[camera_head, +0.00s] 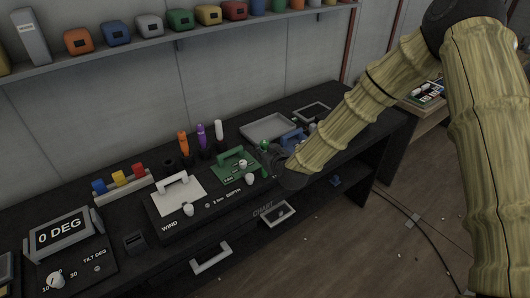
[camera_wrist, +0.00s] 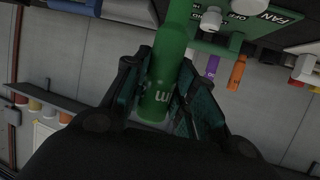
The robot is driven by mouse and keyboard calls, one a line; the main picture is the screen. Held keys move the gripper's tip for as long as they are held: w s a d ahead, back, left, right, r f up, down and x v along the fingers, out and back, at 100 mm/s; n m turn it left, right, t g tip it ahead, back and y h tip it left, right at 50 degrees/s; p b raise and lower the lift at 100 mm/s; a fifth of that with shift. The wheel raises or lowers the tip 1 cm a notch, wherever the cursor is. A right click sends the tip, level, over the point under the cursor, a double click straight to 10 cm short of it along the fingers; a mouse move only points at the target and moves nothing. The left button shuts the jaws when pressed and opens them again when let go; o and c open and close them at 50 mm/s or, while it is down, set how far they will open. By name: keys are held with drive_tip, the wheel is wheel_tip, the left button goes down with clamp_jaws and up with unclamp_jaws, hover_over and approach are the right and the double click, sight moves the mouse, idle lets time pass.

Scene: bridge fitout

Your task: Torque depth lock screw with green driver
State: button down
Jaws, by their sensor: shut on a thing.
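My gripper (camera_wrist: 165,100) is shut on the green driver (camera_wrist: 160,80), with one finger on each side of its handle. White lettering shows on the handle, partly hidden by a finger. In the head view the gripper (camera_head: 274,158) is beside the right end of the green FAN panel (camera_head: 232,174), and only a little of the green driver (camera_head: 264,145) shows. The driver's tip is not visible in either view. A small round screw (camera_head: 207,205) sits on the bench front beside a "3 Nm DEPTH" label (camera_head: 229,194), left of my gripper.
Orange (camera_head: 183,142), purple (camera_head: 201,133) and white (camera_head: 219,130) drivers stand upright behind the panels. A white-handled WIND panel (camera_head: 176,196) lies left of the FAN panel. A grey tray (camera_head: 267,128) is at the back right. A shelf (camera_head: 180,38) with several coloured boxes runs above.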

sight(265, 142)
drive_tip(key=shift+r, duration=0.1)
drive_tip(key=shift+r+p, duration=1.5)
drive_tip(key=shift+r, duration=1.4)
drive_tip(key=shift+f, duration=0.1)
